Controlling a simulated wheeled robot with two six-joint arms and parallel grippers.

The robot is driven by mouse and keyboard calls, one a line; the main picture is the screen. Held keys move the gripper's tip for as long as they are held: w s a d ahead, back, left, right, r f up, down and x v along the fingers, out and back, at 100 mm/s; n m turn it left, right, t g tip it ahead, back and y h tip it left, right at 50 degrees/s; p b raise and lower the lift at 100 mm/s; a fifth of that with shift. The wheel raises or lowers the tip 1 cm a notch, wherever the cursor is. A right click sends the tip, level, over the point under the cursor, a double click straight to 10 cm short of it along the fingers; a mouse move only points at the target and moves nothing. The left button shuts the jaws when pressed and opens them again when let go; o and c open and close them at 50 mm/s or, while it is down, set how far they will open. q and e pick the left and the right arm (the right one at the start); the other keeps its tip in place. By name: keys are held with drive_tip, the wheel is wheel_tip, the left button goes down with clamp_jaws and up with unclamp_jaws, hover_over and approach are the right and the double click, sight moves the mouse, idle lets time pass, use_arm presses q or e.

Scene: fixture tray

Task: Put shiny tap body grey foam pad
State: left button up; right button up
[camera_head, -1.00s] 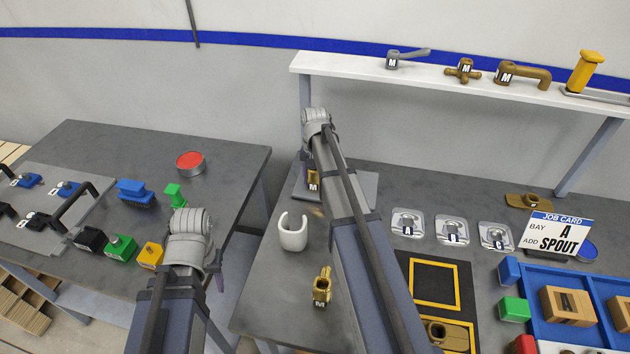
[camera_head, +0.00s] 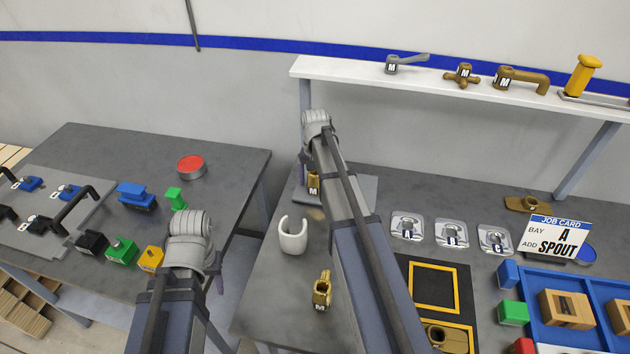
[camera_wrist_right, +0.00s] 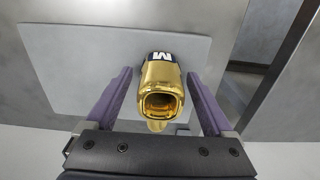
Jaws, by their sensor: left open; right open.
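A shiny gold tap body (camera_wrist_right: 162,88) with an M label sits on the grey foam pad (camera_wrist_right: 65,60) in the right wrist view. In the head view the tap body (camera_head: 313,184) shows beside my right arm, at the left part of the pad (camera_head: 364,190). My right gripper (camera_wrist_right: 159,80) is open, with one finger on each side of the tap body and visible gaps. In the head view its fingers are mostly hidden by the arm. My left gripper (camera_head: 219,282) is low over the gap between the tables, largely hidden by its wrist, open and apart from any object.
Another gold M-labelled fitting (camera_head: 322,291) stands on the right table near a white open ring (camera_head: 293,235). Metal plates (camera_head: 407,225), a black yellow-framed mat (camera_head: 434,286), a blue tray (camera_head: 535,312) and job card (camera_head: 556,236) lie right. A shelf (camera_head: 430,80) stands behind.

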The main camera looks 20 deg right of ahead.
wheel_tip(320, 180, up, 12)
drive_tip(key=f+p, duration=0.1)
drive_tip(key=p, duration=1)
use_arm(q)
wheel_tip(320, 180, up, 11)
drive_tip(key=shift+r, duration=0.15)
use_arm(e)
drive_tip(key=s+a+n+h, duration=0.1)
drive_tip(key=s+a+n, duration=1)
drive_tip(key=s+a, duration=1)
drive_tip(key=a, duration=0.4)
drive_tip(key=shift+s+a+r, duration=0.15)
drive_tip(key=shift+s+r, duration=0.1)
drive_tip(key=shift+s, duration=0.15)
use_arm(q)
drive_tip(key=shift+d, duration=0.1)
